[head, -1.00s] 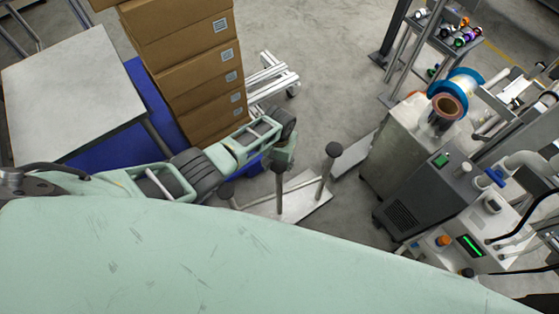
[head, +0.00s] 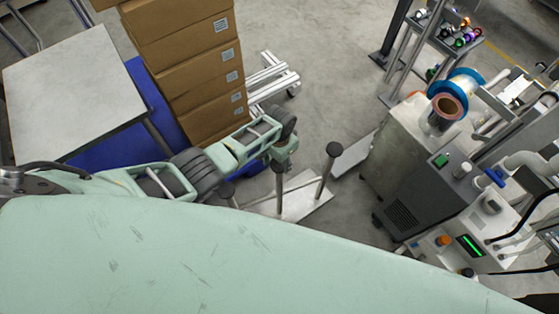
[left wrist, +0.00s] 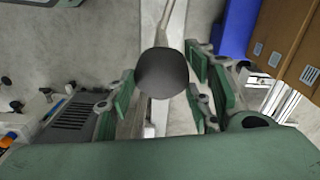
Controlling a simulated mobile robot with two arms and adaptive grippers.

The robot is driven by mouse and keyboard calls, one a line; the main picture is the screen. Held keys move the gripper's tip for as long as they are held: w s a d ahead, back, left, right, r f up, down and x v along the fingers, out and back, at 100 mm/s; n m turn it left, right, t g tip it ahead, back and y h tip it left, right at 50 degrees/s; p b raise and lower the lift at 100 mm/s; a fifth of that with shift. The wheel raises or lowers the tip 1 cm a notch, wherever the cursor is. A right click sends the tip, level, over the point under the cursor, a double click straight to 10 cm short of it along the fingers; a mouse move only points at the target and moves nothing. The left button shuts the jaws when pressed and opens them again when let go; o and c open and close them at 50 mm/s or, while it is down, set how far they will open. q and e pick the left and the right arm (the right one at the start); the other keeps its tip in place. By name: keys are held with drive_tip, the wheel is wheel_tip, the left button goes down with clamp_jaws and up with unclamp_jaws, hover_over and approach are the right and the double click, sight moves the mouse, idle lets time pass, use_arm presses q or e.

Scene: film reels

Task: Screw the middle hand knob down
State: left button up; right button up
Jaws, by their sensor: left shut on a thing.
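Three upright posts with dark round tops stand on a pale base plate (head: 305,199). The middle hand knob (left wrist: 163,74) fills the gap between my left gripper's green fingers in the left wrist view. My left gripper (head: 281,163) is shut on it from above. In the head view the gripper mostly hides the knob, and the middle post (head: 279,192) shows below it. The right knob (head: 333,149) stands clear of the gripper. My right gripper is not in view.
Stacked cardboard boxes (head: 190,65) stand behind my left arm, beside a grey-topped table (head: 72,90). A grey machine (head: 425,195) with a control panel stands at the right. Aluminium profiles (head: 270,82) lie on the floor behind. Open floor lies between boxes and machine.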

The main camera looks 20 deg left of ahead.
sight(279, 165)
use_arm(q)
drive_tip(key=shift+w+r, duration=0.2)
drive_tip(key=shift+r, duration=0.05)
drive_tip(key=o, duration=0.9)
drive_tip(key=shift+o, duration=1.1)
drive_tip(key=shift+s, duration=0.25)
drive_tip(key=shift+f, duration=0.15)
wheel_tip(279, 165, up, 12)
